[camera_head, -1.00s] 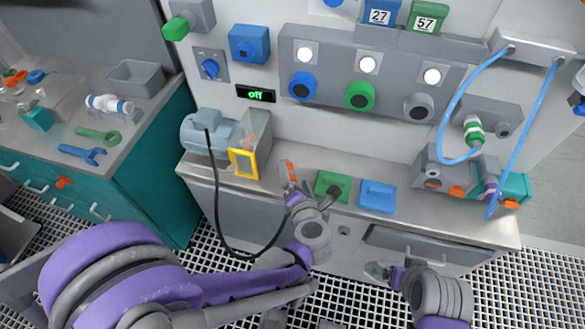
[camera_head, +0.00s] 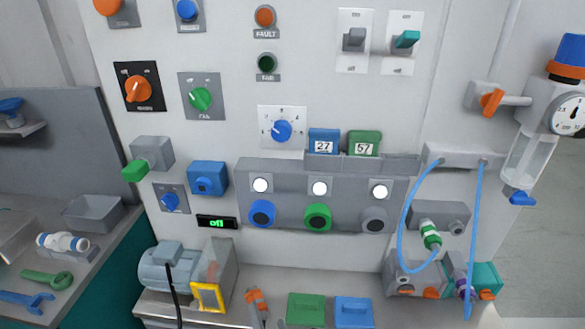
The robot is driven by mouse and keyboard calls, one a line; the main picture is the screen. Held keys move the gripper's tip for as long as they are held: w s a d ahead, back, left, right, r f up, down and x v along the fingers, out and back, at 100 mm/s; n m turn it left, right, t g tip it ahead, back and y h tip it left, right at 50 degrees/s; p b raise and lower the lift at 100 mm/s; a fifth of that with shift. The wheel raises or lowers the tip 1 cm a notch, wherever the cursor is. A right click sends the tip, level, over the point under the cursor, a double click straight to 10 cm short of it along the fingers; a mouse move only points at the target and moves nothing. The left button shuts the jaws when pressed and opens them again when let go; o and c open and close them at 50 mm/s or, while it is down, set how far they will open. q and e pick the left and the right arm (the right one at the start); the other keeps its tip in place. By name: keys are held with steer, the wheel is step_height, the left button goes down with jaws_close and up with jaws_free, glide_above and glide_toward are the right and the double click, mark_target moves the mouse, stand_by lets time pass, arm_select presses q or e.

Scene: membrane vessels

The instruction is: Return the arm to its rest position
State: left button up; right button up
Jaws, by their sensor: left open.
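The view is now mostly the upright panel wall, with the bench at the bottom. Of my left gripper (camera_head: 280,323), only a small grey tip shows at the bottom edge, between an orange-and-grey item (camera_head: 256,300) and a green block (camera_head: 306,310). It is open, and I see nothing held in it. Its arm is below the picture. My right arm and gripper are out of view.
A blue block (camera_head: 354,312) lies beside the green one. A motor unit with a yellow frame (camera_head: 207,297) and black cable stands left. Blue hoses (camera_head: 403,225) hang at right. A side bench with wrenches (camera_head: 47,279) is at left.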

arm_select(q)
steer(key=w+d+r+m+t+h+p, duration=0.1)
steer(key=w+d+r+m+t+h, duration=0.1)
steer(key=r+m+h, duration=0.45)
steer(key=w+d+r+m+t+h+p, duration=0.1)
steer(key=r+m+t+h+p, duration=0.15)
steer(key=r+m, duration=0.75)
steer(key=s+a+f+m+g+y+p, duration=0.1)
steer(key=s+a+f+m+g+y, duration=0.2)
steer(key=s+a+f+m+g, duration=0.8)
steer(key=s+a+f+m, duration=0.1)
steer(key=s+a+m, duration=0.1)
steer(key=s+m, duration=0.1)
steer(key=shift+s+f+g+y+p, duration=0.25)
steer(key=shift+s+g+y+p, duration=0.1)
steer(key=shift+s, duration=0.25)
